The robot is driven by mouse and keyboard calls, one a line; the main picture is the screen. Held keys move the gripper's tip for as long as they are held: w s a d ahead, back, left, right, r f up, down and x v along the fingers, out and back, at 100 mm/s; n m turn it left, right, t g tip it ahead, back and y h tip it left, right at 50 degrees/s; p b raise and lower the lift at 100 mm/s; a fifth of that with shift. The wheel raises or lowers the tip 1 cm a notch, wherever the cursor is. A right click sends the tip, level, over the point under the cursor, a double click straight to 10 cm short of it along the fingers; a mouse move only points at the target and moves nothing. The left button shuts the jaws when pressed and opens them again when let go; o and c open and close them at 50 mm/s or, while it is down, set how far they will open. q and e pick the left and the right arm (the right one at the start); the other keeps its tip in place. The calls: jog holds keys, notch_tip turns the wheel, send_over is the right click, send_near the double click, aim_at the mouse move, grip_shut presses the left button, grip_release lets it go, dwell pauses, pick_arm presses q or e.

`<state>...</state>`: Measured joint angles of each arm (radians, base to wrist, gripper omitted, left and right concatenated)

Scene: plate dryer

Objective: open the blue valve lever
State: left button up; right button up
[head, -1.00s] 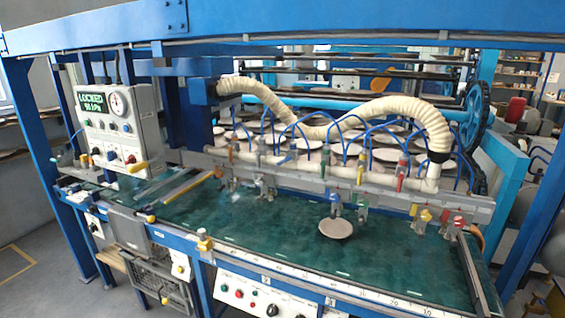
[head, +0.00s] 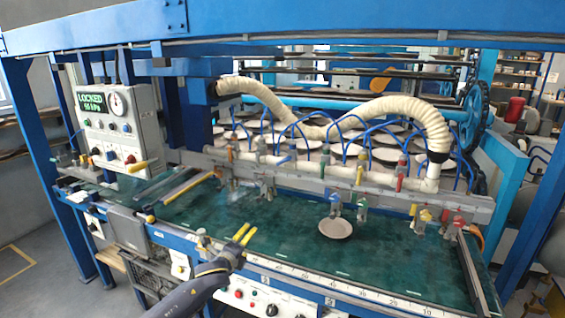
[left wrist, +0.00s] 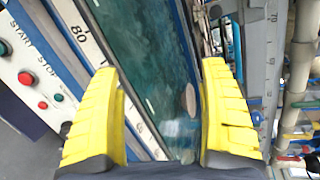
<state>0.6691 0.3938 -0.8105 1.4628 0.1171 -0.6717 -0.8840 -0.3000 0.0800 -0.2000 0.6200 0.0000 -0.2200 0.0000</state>
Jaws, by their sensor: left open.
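A row of small valves with coloured levers sits along the pale manifold pipe (head: 340,172) behind the green belt. A small blue lever (head: 326,150) appears to stand near the middle of this row, but it is too small to tell its exact position. My left gripper (head: 243,234) is over the front edge of the belt, well in front of the valves, with its yellow fingers apart and empty. Coloured valve parts show at the right edge there. My right gripper is not in view.
A round plate (head: 336,228) lies on the green belt (head: 285,235). A control box (head: 118,125) reading LOCKED stands at the left. A cream hose (head: 420,115) and thin blue tubes hang over the manifold. A blue beam crosses above. The belt's middle is mostly clear.

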pick_arm(q)
jog(key=d+r+m+t+h, duration=0.1)
jog(key=d+r+m+h, duration=0.2)
jog(key=r, duration=1)
jog(key=m+t, duration=0.1)
jog(key=m, duration=0.5)
send_near(282, 161)
jog(key=x, duration=1)
jog(key=shift+w+f, duration=0.1)
jog(key=shift+w, duration=0.25)
